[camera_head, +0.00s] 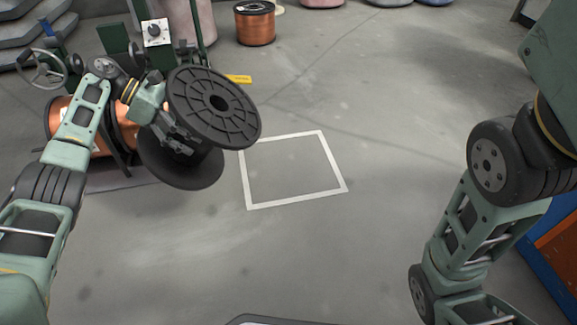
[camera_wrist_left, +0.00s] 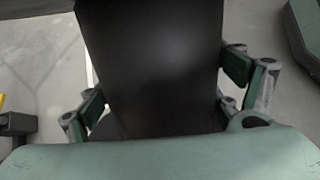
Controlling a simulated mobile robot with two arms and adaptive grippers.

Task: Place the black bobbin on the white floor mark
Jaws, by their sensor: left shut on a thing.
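The black bobbin (camera_head: 213,105) is a large empty spool with two ribbed flanges, tilted, to the left of the floor mark in the head view. My left gripper (camera_head: 180,140) is shut on its core between the flanges. In the left wrist view the dark core of the bobbin (camera_wrist_left: 155,65) fills the middle, with the fingers of my left gripper (camera_wrist_left: 165,98) on both sides. The white floor mark (camera_head: 296,203) is a bare square outline on the concrete.
A copper spool on a green machine (camera_head: 60,118) stands behind my left arm. Another copper spool (camera_head: 255,30) stands at the back, near a yellow floor label (camera_head: 238,79). A blue and orange object (camera_head: 560,245) is at the right edge. The floor around the mark is clear.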

